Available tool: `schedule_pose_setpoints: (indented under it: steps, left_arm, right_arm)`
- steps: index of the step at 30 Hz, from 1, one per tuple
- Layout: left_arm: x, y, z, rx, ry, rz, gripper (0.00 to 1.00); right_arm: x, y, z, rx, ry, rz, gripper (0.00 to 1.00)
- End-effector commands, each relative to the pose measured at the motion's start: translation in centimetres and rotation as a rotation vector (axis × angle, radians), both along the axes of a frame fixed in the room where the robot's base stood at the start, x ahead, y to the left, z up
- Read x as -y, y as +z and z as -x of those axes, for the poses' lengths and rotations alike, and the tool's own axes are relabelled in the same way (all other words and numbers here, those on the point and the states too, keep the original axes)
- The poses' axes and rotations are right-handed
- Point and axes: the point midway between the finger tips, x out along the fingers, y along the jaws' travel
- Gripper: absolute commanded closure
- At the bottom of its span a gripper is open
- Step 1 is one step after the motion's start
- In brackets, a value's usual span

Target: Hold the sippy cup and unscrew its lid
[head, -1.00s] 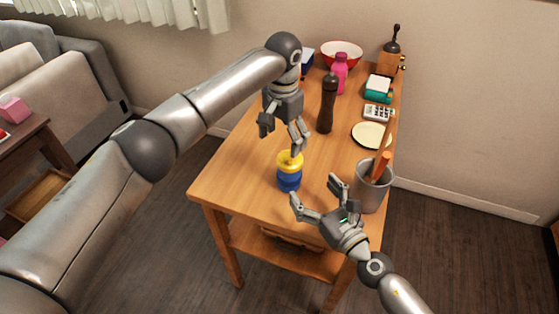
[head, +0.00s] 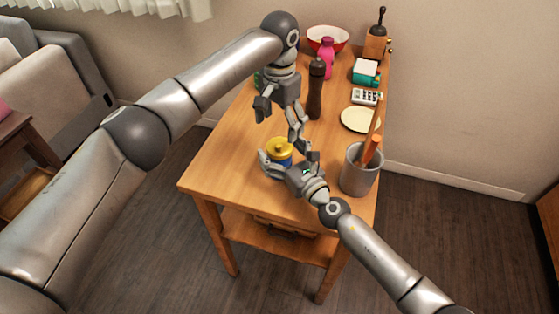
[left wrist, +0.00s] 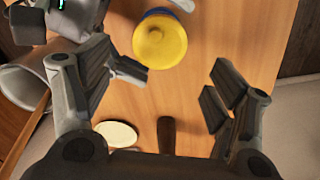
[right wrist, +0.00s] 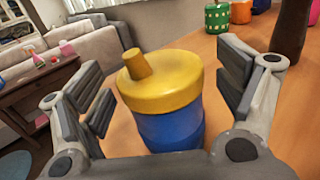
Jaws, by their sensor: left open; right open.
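The sippy cup has a blue body (right wrist: 170,128) and a yellow lid (right wrist: 160,84) with a spout. It stands upright on the wooden table near the front edge; the lid also shows in the head view (head: 280,147) and the left wrist view (left wrist: 160,42). My right gripper (head: 285,163) is open, with its fingers on either side of the cup in the right wrist view (right wrist: 165,95); I cannot tell whether they touch it. My left gripper (head: 279,125) is open and empty, pointing down above and behind the cup. In the left wrist view its fingers (left wrist: 175,85) frame bare table.
A grey utensil holder (head: 358,172) stands right of the cup. Behind are a dark pepper mill (head: 315,92), a cream plate (head: 360,119), a calculator (head: 364,97), a pink bottle (head: 325,60) and a red bowl (head: 327,40). The table's left front (head: 215,170) is clear.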

Motion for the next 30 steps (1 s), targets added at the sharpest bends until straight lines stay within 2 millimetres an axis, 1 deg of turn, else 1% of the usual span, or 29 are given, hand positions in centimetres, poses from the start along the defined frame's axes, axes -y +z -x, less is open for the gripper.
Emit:
schedule_pose_setpoints:
  steps: [4, 13, 29, 30]
  left_arm:
    - [0.02, 0.00, 0.01, 0.000, 0.000, 0.000, 0.20]
    - [0.01, 0.00, 0.00, 0.000, 0.000, 0.000, 0.20]
    - [0.01, 0.00, 0.00, 0.000, 0.000, 0.000, 0.20]
    - [0.01, 0.00, 0.00, 0.000, 0.000, 0.000, 0.22]
  right_arm:
    - [-0.32, 0.02, -0.52, 0.001, 0.000, 0.001, 0.11]
    - [-0.38, 0.01, -0.59, 0.001, 0.001, 0.001, 0.11]
    - [-0.35, -0.01, -0.57, 0.000, 0.000, 0.001, 0.80]
    - [-0.35, -0.01, -0.57, 0.000, 0.000, 0.001, 0.85]
